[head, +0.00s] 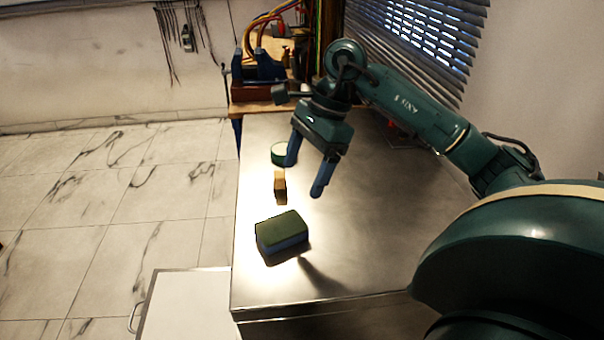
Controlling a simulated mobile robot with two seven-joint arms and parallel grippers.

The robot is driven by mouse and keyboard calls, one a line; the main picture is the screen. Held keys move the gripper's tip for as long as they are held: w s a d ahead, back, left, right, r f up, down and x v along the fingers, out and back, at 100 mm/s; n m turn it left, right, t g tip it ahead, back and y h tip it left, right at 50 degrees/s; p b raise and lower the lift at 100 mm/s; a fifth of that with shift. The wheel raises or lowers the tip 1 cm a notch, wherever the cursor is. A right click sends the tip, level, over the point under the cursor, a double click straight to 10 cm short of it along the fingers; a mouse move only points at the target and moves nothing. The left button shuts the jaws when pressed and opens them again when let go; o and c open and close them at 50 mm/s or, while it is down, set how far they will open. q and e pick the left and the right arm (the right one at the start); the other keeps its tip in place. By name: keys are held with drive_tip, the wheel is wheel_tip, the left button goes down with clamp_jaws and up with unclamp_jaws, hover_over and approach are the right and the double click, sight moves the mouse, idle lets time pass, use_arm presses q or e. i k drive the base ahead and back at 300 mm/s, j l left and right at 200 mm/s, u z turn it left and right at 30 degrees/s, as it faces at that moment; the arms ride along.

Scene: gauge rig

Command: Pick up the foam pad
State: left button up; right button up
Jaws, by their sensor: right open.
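The foam pad (282,232) is a block with a dark green top and blue sides. It lies on the metal table (350,240), towards the table's left edge. My right gripper (304,178) is open, with its two blue fingers pointing down. It is above the table, behind the pad in the picture, and apart from it. Nothing shows between its fingers. My left gripper is not in view.
A small tan block (280,186) stands behind the pad. A round white-topped item (279,152) is farther back, partly behind a finger. A blue vise (260,68) stands on a bench at the back. The table right of the pad is clear.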

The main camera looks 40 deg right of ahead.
sight(279, 183)
drive_tip(key=i+j, duration=0.15)
drive_tip(key=j, duration=0.2)
drive_tip(key=i+j, duration=0.15)
drive_tip(key=j, duration=0.2)
drive_tip(key=i+j, duration=0.15)
drive_tip(key=j, duration=0.2)
